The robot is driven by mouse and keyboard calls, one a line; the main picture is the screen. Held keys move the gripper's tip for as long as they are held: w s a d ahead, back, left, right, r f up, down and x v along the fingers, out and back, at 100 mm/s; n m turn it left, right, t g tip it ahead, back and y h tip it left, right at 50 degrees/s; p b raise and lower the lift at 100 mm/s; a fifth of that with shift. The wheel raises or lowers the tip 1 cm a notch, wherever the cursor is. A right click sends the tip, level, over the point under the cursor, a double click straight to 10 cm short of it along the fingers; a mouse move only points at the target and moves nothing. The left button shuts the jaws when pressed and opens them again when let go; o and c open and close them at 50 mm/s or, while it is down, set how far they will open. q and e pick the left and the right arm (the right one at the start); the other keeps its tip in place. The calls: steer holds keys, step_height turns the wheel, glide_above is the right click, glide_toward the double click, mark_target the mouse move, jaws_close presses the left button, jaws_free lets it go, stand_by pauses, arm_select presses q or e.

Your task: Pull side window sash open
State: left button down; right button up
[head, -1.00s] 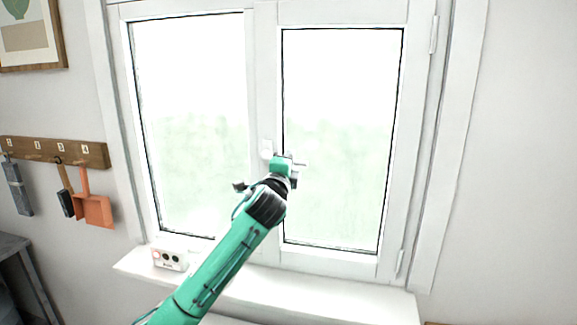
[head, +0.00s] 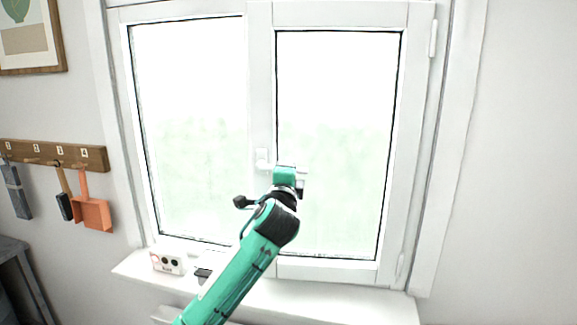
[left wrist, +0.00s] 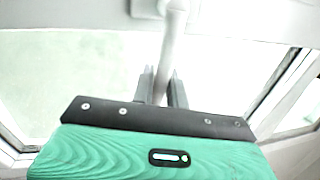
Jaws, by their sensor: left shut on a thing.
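The right-hand window sash (head: 391,150) is white-framed with hinges on its right side. It stands slightly swung toward me at its left edge. Its white handle (head: 262,159) is on the left stile, and its lever runs right behind my gripper. My left gripper (head: 298,182) is at the handle, its fingers mostly hidden by its own body. In the left wrist view the two dark fingers (left wrist: 162,88) close around the pale handle lever (left wrist: 172,45). My right gripper is not in view.
The left window pane (head: 190,130) stays in its frame. The white sill (head: 330,300) below carries a small white box (head: 168,263) and a dark small object (head: 203,275). A hook rail (head: 90,158) with brushes and an orange dustpan (head: 92,213) hangs on the left wall.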

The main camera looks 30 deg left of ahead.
arm_select(q)
steer(key=s+d+n+g+y+p, duration=0.1)
steer(key=s+d+n+y, duration=0.1)
steer(key=s+d, duration=0.4)
steer(key=shift+s+d+g+y, duration=0.2)
steer(key=shift+s+g+y, duration=0.1)
steer(key=shift+s+y, duration=0.7)
steer(key=shift+s, duration=0.15)
steer(key=c, duration=1.5)
jaws_free()
steer(key=shift+b+v, duration=2.15)
steer(key=shift+v, duration=4.7)
